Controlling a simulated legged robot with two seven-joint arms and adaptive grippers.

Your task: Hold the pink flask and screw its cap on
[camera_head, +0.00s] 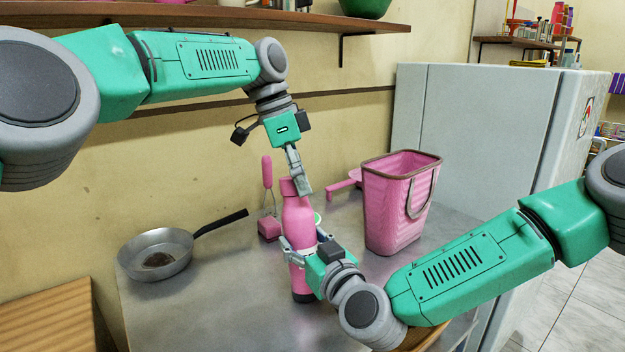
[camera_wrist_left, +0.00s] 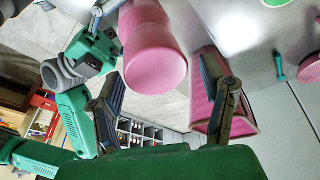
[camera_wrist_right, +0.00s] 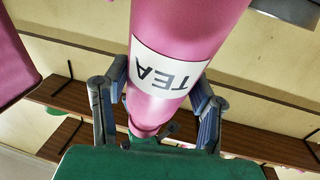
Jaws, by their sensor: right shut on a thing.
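The pink flask (camera_head: 297,218) stands upright on the grey metal counter in the head view. Its white TEA label (camera_wrist_right: 172,75) shows in the right wrist view. My right gripper (camera_head: 302,249) is shut around the flask's body. A pink cap (camera_head: 287,187) sits at the flask's top; how tightly it sits cannot be told. My left gripper (camera_head: 299,180) points down at the cap from above, its fingers partly covering it. In the left wrist view the fingers are spread, with the round pink cap top (camera_wrist_left: 155,72) between and beyond them, apparently not clamped.
A frying pan (camera_head: 158,254) lies on the counter (camera_head: 225,290) at left. A pink basket (camera_head: 398,210) stands to the right, near the fridge (camera_head: 480,135). A wooden shelf (camera_head: 200,14) hangs above my left arm.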

